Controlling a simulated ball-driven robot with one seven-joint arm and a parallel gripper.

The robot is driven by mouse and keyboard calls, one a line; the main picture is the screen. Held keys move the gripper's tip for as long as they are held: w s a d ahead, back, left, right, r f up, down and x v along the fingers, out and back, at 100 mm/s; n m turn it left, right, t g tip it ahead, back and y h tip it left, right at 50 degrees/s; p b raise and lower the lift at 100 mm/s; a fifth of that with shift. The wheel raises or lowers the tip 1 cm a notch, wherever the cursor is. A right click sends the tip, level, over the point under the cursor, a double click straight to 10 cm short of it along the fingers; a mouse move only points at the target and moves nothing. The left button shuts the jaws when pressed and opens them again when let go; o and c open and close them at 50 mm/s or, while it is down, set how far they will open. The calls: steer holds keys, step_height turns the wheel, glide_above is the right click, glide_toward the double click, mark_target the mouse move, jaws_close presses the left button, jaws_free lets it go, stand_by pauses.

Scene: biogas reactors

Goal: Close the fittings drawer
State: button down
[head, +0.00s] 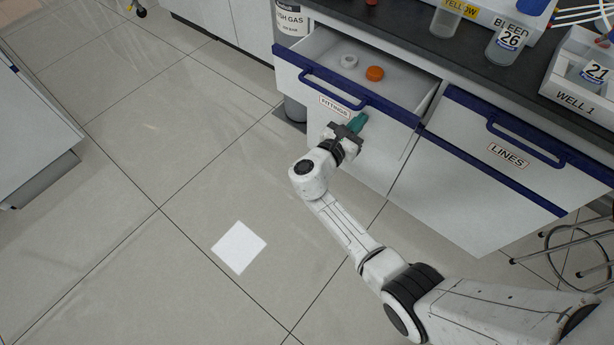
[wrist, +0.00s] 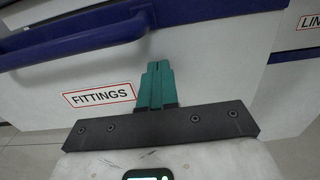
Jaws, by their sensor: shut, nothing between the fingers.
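The fittings drawer (head: 378,112) is open, pulled out from the bench in the head view. It has a white front, a blue top edge and a blue bar handle (head: 333,92). Its FITTINGS label (wrist: 98,96) shows in the wrist view. A white ring-shaped piece (head: 349,61) and an orange cap-like piece (head: 375,73) lie inside. My gripper (head: 358,121) is shut and empty, its teal fingertips (wrist: 157,84) at the drawer front, just right of the label and below the blue edge. I cannot tell whether the fingertips touch the front.
The LINES drawer (head: 508,155) is to the right, its front flush with the cabinet or nearly so. Jars and white bins (head: 580,75) stand on the dark bench top. A stool (head: 575,245) is at far right. The tiled floor at left is mostly clear, with a white square (head: 239,248).

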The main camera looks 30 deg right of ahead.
steer(key=b+x, duration=0.5)
steer(key=x, duration=1)
steer(key=shift+d+f, duration=0.15)
steer(key=shift+d, duration=0.05)
steer(key=shift+w+d, duration=0.2)
steer(key=shift+r, duration=0.3)
